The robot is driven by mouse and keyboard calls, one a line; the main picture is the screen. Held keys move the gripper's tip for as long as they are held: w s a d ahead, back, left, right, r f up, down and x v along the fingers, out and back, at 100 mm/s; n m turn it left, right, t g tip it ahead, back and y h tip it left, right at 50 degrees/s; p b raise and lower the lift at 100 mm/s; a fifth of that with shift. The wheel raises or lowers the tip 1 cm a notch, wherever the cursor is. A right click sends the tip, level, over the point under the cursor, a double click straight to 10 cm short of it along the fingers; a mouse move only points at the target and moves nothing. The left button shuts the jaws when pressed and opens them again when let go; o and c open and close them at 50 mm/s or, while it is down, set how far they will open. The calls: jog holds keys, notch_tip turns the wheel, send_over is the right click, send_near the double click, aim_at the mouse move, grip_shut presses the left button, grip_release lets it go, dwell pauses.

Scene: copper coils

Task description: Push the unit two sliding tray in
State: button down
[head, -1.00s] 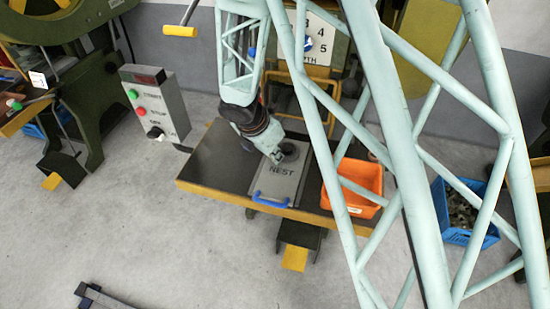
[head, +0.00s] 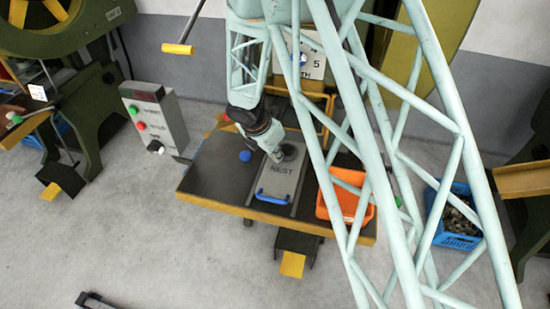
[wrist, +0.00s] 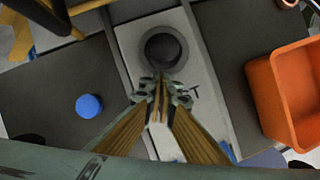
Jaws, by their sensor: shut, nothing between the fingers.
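The sliding tray is a grey plate marked NEST (head: 281,177) with a blue handle (head: 273,197) at its front, lying in the dark press table (head: 222,175). A round dark nest (head: 288,152) sits toward its back; it also shows in the wrist view (wrist: 163,48). My gripper (head: 279,157) is shut and empty over the tray, close to the near side of the nest. In the wrist view my fingertips (wrist: 160,88) are together above the plate; whether they touch it is unclear. My fingers hide part of the lettering, and most of the handle is hidden there.
A blue round object (head: 245,156) lies on the table left of the tray. An orange bin (head: 343,202) stands at the tray's right. A control box (head: 155,118) stands left of the table. A blue crate (head: 455,222) is on the floor at right. Front floor is mostly clear.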

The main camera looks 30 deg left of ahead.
aim_at(280, 147)
jog(key=shift+w+a+p, duration=0.35)
jog(key=shift+w+p, duration=0.45)
jog(key=shift+w, duration=0.25)
jog(key=shift+w+a+p, duration=0.35)
jog(key=shift+w+p, duration=0.4)
jog(key=shift+w, duration=0.25)
jog(key=shift+w+a+p, duration=0.35)
jog(key=shift+w+p, duration=0.45)
jog(key=shift+w, duration=0.25)
jog(key=shift+w+a+f+p, duration=0.1)
jog(key=shift+w+a+p, duration=0.15)
jog(key=shift+w, duration=0.25)
jog(key=shift+s, duration=0.2)
jog(key=shift+s+b, duration=0.55)
jog(key=shift+s, duration=0.25)
jog(key=shift+s+a+b, duration=0.2)
jog(key=shift+s+b, duration=0.25)
jog(key=shift+s, duration=0.5)
jog(key=p+v, duration=0.2)
jog(key=v, duration=0.8)
